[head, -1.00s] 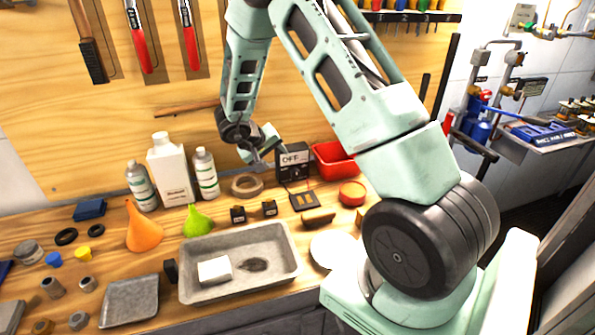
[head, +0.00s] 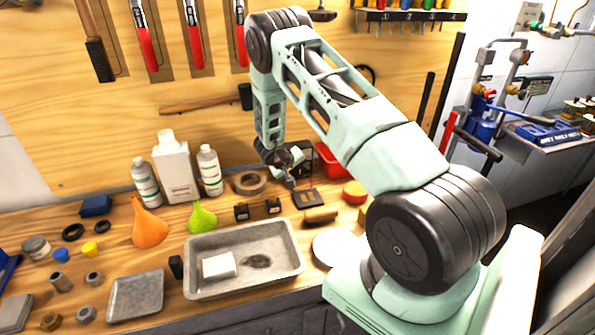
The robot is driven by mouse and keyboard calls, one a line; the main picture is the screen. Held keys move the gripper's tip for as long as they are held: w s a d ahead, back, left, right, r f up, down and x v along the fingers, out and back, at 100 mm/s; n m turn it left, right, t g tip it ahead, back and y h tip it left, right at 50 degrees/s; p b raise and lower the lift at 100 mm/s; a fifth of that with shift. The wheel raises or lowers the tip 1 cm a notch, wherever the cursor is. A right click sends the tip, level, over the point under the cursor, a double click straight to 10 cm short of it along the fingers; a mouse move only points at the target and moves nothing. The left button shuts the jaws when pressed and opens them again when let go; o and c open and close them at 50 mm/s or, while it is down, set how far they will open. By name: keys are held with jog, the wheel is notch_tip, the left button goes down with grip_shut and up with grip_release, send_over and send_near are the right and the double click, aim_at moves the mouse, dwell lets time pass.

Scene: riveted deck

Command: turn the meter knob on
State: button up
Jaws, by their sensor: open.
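The meter (head: 307,168) is a small dark box standing at the back of the workbench, left of the red bin. My gripper (head: 290,176) is directly in front of it from this view and hides most of its face. The knob and the label are hidden now. The gripper is open and appears empty, with its fingers pointing down towards the meter's lower front. I cannot tell whether a finger touches the meter.
A tape roll (head: 250,182) lies left of the meter and a red bin (head: 333,162) stands right of it. A dark flat pad (head: 307,198) lies in front. White bottles (head: 176,171) and a grey tray (head: 245,262) with a white block stand nearer the left.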

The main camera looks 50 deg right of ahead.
jog(key=c, duration=1)
